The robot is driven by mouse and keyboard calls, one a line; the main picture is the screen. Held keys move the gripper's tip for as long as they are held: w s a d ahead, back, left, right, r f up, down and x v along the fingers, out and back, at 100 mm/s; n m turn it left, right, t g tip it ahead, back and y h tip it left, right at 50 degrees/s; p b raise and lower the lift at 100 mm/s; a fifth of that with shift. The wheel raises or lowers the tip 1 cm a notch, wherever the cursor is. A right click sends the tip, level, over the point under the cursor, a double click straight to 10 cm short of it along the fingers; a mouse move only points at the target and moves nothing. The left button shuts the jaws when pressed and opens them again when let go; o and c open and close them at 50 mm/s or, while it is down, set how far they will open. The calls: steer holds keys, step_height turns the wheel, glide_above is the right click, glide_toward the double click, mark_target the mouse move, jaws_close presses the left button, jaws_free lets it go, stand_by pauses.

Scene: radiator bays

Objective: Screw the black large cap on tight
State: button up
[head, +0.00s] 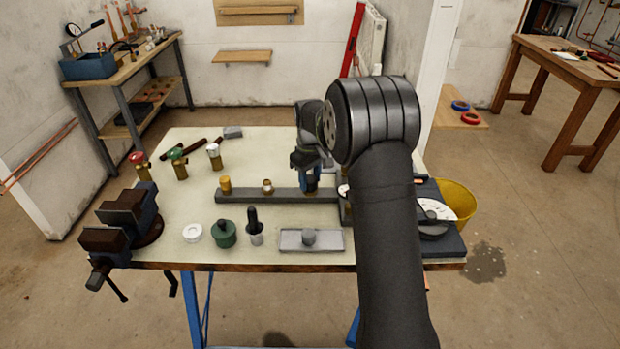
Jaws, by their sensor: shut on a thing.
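My gripper (311,187) points down over the right part of a long grey bar (245,197) on the bench. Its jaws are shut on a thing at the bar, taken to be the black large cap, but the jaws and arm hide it. I cannot tell how the cap sits on its fitting or whether it is level. Further left on the same bar stand a yellow brass cap (224,185) and a small brass fitting with a pale top (267,187).
A vise (125,225) sits at the bench's left edge. Valves with red (140,165), green (178,163) and white (214,155) tops stand behind it. In front are a white ring (192,233), a green pot (224,234), a black-handled tool (254,225) and a grey tray (333,240).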

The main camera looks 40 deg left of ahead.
steer(key=m, duration=0.6)
steer(key=shift+m, duration=0.3)
steer(key=o, duration=0.9)
steer(key=shift+o, duration=0.2)
